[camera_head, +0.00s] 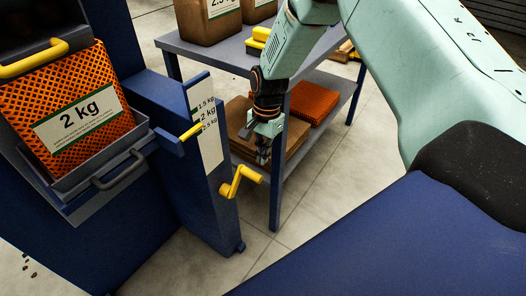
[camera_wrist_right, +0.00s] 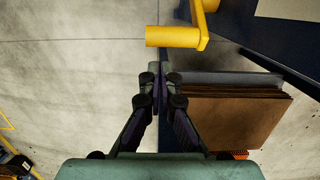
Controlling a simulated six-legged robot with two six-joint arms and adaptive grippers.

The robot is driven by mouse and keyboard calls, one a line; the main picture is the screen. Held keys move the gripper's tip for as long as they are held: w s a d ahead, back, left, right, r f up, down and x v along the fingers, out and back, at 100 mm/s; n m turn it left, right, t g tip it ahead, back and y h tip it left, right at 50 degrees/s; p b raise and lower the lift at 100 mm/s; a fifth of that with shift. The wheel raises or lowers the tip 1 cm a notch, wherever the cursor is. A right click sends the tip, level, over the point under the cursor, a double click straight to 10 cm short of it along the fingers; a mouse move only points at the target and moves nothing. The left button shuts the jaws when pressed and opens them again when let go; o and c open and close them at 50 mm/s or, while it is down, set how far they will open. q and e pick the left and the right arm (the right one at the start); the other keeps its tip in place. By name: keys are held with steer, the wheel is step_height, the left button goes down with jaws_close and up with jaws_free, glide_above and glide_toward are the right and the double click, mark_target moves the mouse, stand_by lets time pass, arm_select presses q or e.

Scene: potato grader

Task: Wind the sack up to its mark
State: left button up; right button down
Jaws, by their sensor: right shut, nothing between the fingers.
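The orange mesh sack (camera_head: 80,108) with a 2 kg label sits in a grey cradle (camera_head: 122,172) on the blue machine at the left. A white scale plate (camera_head: 207,145) reads 1.5, 2 and 2.5 kg. A yellow pointer (camera_head: 190,132) ends at its left edge, near the lower marks; the exact mark is hard to tell. The yellow crank (camera_head: 240,182) is on the post below the plate. My right gripper (camera_head: 263,154) is shut and empty, above and right of the crank, apart from it. In the wrist view the crank handle (camera_wrist_right: 172,37) lies beyond the shut fingertips (camera_wrist_right: 160,78).
A blue-grey shelf table (camera_head: 205,52) stands behind my right gripper, its leg close by. Brown sacks (camera_head: 208,22) stand on top; flat brown sacks (camera_wrist_right: 235,120) and orange mesh (camera_head: 313,103) lie on the lower shelf.

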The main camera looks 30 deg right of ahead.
steer(key=f, duration=0.1)
steer(key=f+b, duration=0.1)
steer(key=f, duration=0.3)
steer(key=shift+s+a+b, duration=0.1)
steer(key=shift+a+b, duration=0.2)
steer(key=shift+b, duration=0.1)
steer(key=shift+s+a+r+p, duration=0.2)
steer(key=shift+a+r+p, duration=0.25)
steer(key=shift+p, duration=0.75)
steer(key=shift+f, duration=0.15)
